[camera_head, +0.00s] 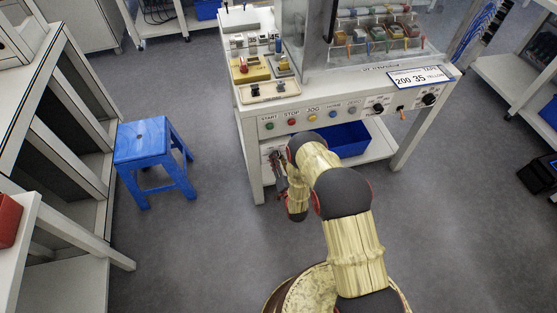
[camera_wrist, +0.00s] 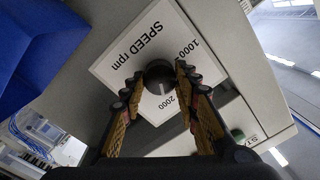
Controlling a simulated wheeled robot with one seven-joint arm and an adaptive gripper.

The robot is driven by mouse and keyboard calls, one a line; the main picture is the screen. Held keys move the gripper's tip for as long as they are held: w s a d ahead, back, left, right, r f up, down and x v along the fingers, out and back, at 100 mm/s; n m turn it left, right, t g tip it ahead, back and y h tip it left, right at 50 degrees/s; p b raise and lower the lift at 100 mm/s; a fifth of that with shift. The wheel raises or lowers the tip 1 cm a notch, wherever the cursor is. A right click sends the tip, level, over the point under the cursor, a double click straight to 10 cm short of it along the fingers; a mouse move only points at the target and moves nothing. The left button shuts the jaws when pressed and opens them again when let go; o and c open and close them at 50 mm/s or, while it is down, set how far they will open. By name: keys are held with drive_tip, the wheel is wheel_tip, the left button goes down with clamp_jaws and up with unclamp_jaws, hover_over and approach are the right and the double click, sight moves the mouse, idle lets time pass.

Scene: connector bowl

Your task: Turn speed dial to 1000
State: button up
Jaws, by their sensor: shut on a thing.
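In the wrist view the speed dial (camera_wrist: 159,78) is a round black knob on a white plate (camera_wrist: 128,62) marked "SPEED rpm", with "1000" and "2000" printed beside it. My gripper (camera_wrist: 160,72) has one finger on each side of the knob and is shut on it. In the head view my gripper (camera_head: 278,160) is at the left front of the white machine bench, below the row of buttons. The dial is hidden there behind my gripper and arm.
The white bench (camera_head: 262,118) carries labelled buttons along its front, including a green START button (camera_head: 269,126) just above my gripper. A blue bin (camera_head: 350,138) sits under the bench.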

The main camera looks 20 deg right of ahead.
drive_tip(key=shift+n, duration=0.4)
drive_tip(key=n+h, duration=0.1)
drive_tip(key=n, duration=2.1)
drive_tip(key=shift+a, duration=0.15)
drive_tip(key=shift+n, duration=0.4)
drive_tip(key=shift+f, duration=0.1)
drive_tip(key=o, duration=1.2)
drive_tip(key=shift+c, duration=0.2)
drive_tip(key=shift+s, duration=0.1)
